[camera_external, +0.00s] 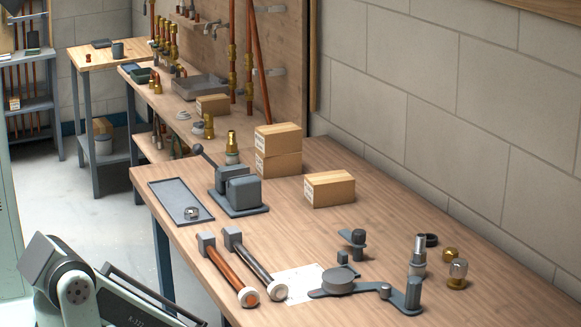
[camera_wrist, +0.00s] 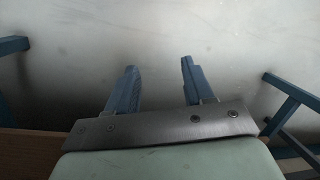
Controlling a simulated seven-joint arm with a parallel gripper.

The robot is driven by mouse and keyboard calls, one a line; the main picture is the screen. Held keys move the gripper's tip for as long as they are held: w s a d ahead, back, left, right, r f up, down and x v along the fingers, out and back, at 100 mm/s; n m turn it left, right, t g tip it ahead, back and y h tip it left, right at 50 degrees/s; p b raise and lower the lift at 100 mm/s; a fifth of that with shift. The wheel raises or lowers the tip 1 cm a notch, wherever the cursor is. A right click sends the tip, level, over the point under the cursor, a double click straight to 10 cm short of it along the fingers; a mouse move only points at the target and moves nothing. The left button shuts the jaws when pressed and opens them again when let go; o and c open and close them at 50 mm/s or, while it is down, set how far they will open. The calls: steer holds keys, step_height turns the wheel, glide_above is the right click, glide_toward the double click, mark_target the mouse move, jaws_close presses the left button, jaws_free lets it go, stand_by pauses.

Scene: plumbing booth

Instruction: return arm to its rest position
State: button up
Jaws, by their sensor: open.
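My gripper (camera_wrist: 158,88) shows in the wrist view with its two blue-grey fingers apart and nothing between them. Pale bare floor (camera_wrist: 160,40) lies beyond the fingertips. In the external view, part of my arm (camera_external: 75,285) shows at the lower left, beside the front left of the wooden workbench (camera_external: 400,240). My gripper cannot be made out there.
The bench holds a grey tray (camera_external: 168,197), a grey machine (camera_external: 238,190), cardboard boxes (camera_external: 330,189), two rods (camera_external: 228,270), a flat grey fixture (camera_external: 340,281) and brass fittings (camera_external: 458,272). Blue frame legs (camera_wrist: 290,92) flank the floor in the wrist view.

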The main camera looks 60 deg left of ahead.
steer(key=s+d+r+m+g+h, duration=0.1)
steer(key=s+d+m+g, duration=0.3)
steer(key=s+d, duration=0.8)
steer(key=shift+s+r, duration=0.2)
steer(key=shift+r, duration=0.6)
